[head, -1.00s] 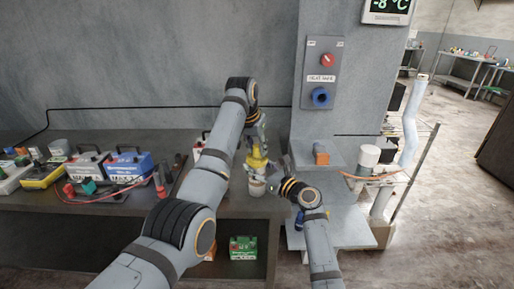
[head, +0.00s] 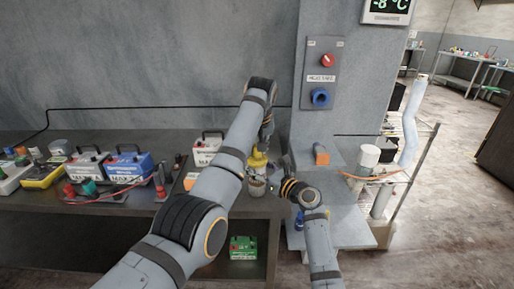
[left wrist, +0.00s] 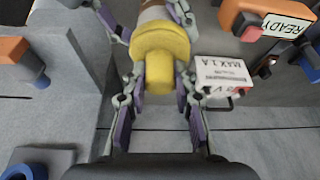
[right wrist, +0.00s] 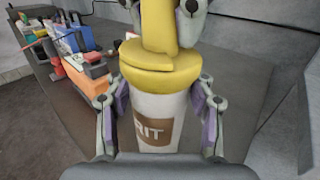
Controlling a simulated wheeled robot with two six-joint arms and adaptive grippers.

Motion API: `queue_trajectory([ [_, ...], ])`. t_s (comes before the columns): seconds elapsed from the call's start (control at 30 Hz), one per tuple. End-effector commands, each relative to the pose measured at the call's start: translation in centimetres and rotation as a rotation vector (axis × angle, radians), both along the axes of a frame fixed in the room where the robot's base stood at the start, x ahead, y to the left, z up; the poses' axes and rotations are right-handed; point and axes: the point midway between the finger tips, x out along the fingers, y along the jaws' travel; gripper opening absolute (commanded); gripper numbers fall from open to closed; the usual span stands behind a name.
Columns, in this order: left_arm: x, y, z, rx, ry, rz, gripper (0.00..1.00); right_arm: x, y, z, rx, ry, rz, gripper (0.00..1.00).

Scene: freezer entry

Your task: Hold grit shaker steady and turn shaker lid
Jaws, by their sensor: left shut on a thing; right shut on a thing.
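The grit shaker (head: 257,187) has a white body with a brown label and a yellow lid (head: 257,161). It stands upright at the counter's right end in the head view. My right gripper (right wrist: 160,112) is shut around the white body, below the lid. My left gripper (left wrist: 160,100) is shut on the narrow upper part of the yellow lid, from above. In the right wrist view the body (right wrist: 157,110) shows part of its lettering, and the lid (right wrist: 160,62) sits on it. Whether the shaker's base touches the counter is hidden.
A white charger (head: 207,149), a blue charger (head: 128,166) and other small items line the counter to the left. A grey pillar with a red knob (head: 327,60) and blue socket (head: 320,97) rises behind right. An orange block (head: 321,157) sits on a ledge there.

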Motion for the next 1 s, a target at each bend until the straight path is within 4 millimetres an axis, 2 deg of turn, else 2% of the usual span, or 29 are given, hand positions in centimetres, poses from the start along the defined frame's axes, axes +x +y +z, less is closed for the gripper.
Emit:
queue_trajectory([
  [0.4,0.1,0.1,0.1,0.0,-0.007,0.006,0.0,-0.1,0.0,0.0,0.002,0.001,0.002,0.0],
  [0.43,0.1,0.1,0.1,0.0,-0.007,0.006,0.31,-0.1,0.0,0.0,0.002,0.001,0.002,0.0],
  [0.57,0.1,0.1,0.1,0.0,-0.005,0.005,0.49,0.0,0.0,0.0,0.002,0.001,0.002,0.0],
  [0.87,0.1,0.1,0.1,-0.005,-0.005,0.012,0.5,0.0,0.0,0.0,0.002,0.001,0.001,0.0],
  [1.0,1.5,1.8,1.5,-0.125,-0.055,0.154,0.5,0.0,0.0,0.0,0.002,0.001,0.001,0.0],
])
